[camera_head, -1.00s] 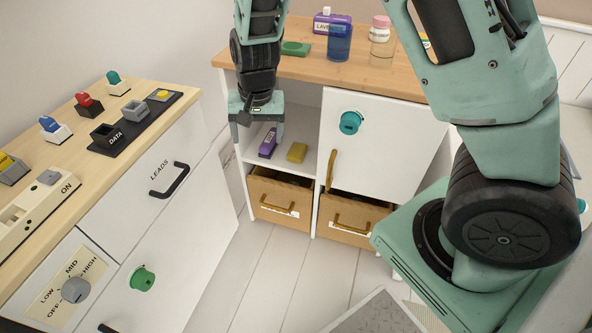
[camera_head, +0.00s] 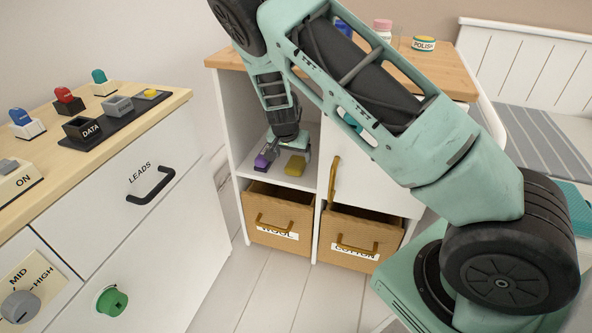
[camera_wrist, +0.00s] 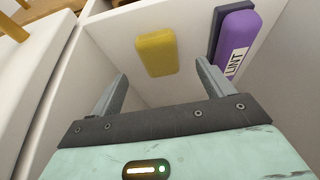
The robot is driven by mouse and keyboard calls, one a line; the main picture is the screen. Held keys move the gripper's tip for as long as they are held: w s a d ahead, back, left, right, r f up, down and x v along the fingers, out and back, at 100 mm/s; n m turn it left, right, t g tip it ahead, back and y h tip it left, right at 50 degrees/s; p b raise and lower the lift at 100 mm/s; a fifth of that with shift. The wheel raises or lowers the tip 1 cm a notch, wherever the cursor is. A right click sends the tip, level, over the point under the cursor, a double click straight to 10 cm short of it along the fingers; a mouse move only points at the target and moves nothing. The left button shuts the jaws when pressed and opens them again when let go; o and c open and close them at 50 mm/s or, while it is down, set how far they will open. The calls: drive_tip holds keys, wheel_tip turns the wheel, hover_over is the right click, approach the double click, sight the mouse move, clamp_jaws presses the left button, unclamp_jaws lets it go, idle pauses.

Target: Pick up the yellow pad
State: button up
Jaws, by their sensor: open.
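The yellow pad (camera_head: 295,166) lies on the open shelf of the white cabinet, above the left drawer. In the wrist view the yellow pad (camera_wrist: 156,54) lies just beyond my gripper (camera_wrist: 160,82), roughly between the lines of its two fingers. The fingers are apart, with nothing between them. In the head view my gripper (camera_head: 284,152) is inside the shelf opening, near the pad; its fingertips are partly hidden. I cannot tell the exact gap to the pad.
A purple lint brush (camera_wrist: 238,42) lies close beside the pad, near one finger; in the head view this brush (camera_head: 265,159) is left of the pad. Cabinet side walls enclose the shelf. The cabinet door (camera_head: 375,185) stands right of the opening. Two drawers, WOOL (camera_head: 272,236) and COTTON (camera_head: 352,250), are below.

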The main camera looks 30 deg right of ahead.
sight(296, 163)
drive_tip(key=b+x, duration=0.2)
drive_tip(key=x, duration=0.3)
drive_tip(key=shift+d+f, duration=0.1)
drive_tip(key=shift+d, duration=0.1)
drive_tip(key=c, duration=1.1)
